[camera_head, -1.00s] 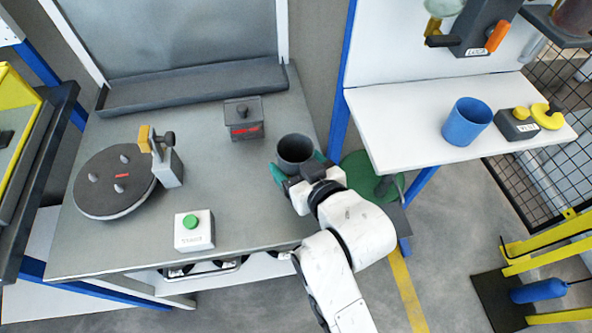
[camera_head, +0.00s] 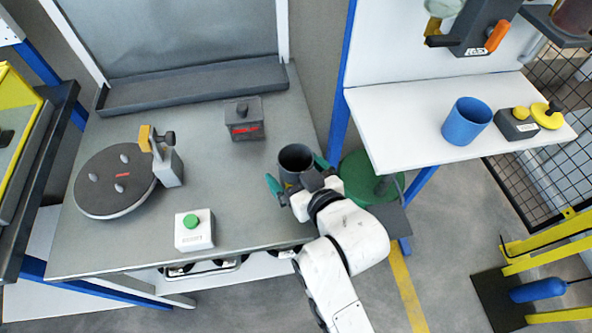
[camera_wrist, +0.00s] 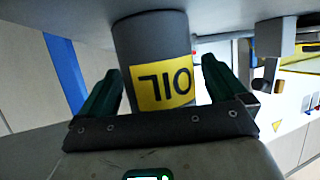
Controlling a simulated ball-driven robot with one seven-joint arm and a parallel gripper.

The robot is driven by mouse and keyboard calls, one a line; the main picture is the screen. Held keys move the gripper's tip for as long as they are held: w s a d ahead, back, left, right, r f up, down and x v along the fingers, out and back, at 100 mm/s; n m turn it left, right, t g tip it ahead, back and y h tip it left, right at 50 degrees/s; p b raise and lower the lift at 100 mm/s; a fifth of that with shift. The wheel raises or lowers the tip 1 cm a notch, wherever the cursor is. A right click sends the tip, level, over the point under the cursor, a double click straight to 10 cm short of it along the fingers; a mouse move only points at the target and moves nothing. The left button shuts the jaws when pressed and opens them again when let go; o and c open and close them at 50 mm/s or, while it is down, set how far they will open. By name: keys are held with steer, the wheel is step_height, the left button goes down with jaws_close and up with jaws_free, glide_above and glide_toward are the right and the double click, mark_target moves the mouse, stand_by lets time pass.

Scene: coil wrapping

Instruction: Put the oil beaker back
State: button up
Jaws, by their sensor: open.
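The oil beaker (camera_head: 296,158) is a dark grey cup standing upright near the right edge of the grey workbench. In the wrist view its yellow label (camera_wrist: 163,88) reads OIL upside down, and the beaker (camera_wrist: 150,42) sits between my fingers. My gripper (camera_head: 299,177) is open, with one green finger on each side of the beaker. In the wrist view my gripper (camera_wrist: 165,85) shows a gap between each finger and the beaker wall. The beaker's base is hidden by my gripper in the head view.
A dark box with a knob (camera_head: 244,119) stands behind and left of the beaker. A round turntable (camera_head: 115,181) and a green start button box (camera_head: 194,230) are further left. A white shelf (camera_head: 400,120) at right holds a blue cup (camera_head: 466,121). The bench middle is clear.

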steer(key=shift+r, duration=0.1)
steer(key=shift+s+d+r, duration=0.1)
steer(key=shift+s, duration=0.05)
steer(key=v, duration=1.1)
steer(key=shift+s+r, duration=0.2)
steer(key=shift+s, duration=0.05)
steer(key=shift+d, duration=0.15)
steer(key=s+d+f+m+g+h, duration=0.3)
steer(key=d+f+g+h, duration=0.15)
steer(key=d+f, duration=0.65)
steer(key=s+d+f+m+g+h, duration=0.1)
steer(key=s+d+f+m+g, duration=0.1)
steer(key=s+d, duration=0.4)
steer(key=s+d+f+m+g+h, duration=0.2)
steer(key=s+d+f+g, duration=0.1)
steer(key=s+d, duration=0.4)
steer(key=shift+s+d+f+g, duration=0.25)
steer(key=shift+s+f+g, duration=0.1)
steer(key=shift+s+f, duration=0.4)
